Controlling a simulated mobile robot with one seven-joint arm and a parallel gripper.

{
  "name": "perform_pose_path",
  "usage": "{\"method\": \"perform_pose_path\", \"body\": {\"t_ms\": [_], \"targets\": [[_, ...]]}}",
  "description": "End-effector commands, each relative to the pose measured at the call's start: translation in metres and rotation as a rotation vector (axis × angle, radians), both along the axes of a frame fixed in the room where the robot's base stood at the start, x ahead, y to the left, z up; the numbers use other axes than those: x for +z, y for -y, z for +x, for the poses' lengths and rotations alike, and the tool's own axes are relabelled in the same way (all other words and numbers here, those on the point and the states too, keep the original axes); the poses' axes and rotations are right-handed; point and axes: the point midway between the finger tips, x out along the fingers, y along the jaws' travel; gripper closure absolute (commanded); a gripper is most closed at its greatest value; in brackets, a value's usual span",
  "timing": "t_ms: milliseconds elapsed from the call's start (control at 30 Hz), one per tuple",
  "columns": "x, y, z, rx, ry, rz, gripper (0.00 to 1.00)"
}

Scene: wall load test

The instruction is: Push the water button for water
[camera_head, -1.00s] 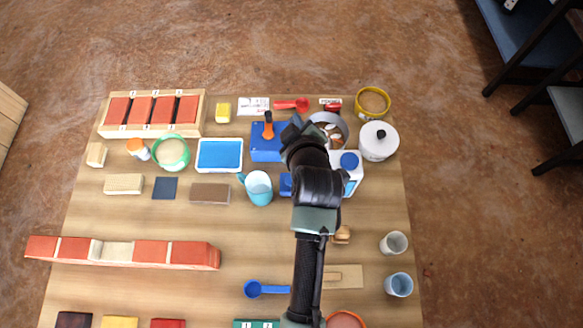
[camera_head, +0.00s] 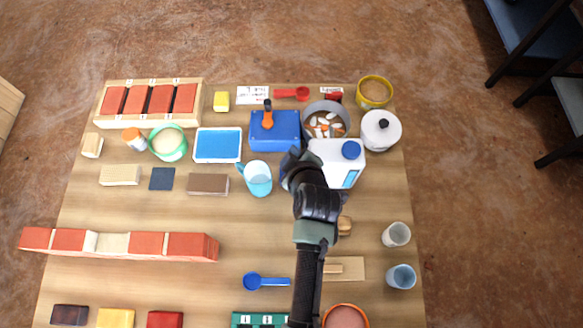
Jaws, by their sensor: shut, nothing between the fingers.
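A white water container (camera_head: 330,151) with a round blue cap (camera_head: 351,149) stands right of the middle, towards the back of the table. A blue patch shows on its front right. My gripper (camera_head: 294,155) is at the container's left side, seen from above and behind, and is shut and empty. It and my arm hide the container's left front, and I cannot make out a water button. I cannot tell whether the fingertips touch the container. A light blue pitcher (camera_head: 258,178) stands just left of my gripper.
A blue box (camera_head: 275,138) with an orange-handled part and a grey pot (camera_head: 340,108) of pieces stand behind my gripper. A white lidded pot (camera_head: 381,132) is to the right. A red block wall (camera_head: 150,245) lies front left. Two cups (camera_head: 397,234) stand at right.

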Motion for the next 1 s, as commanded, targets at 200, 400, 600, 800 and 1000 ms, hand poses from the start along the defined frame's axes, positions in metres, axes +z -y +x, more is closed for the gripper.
{"method": "perform_pose_path", "body": {"t_ms": [200,400,600,800,1000], "targets": [[-0.037,0.000,0.000,-0.001,-0.001,0.000,1.00],[-0.063,0.000,0.000,-0.001,-0.002,0.000,1.00],[-0.074,0.000,0.000,0.000,0.000,0.000,1.00],[-0.073,0.000,0.000,-0.001,0.001,0.000,1.00],[-0.073,0.000,0.000,0.000,0.000,0.000,1.00]]}}
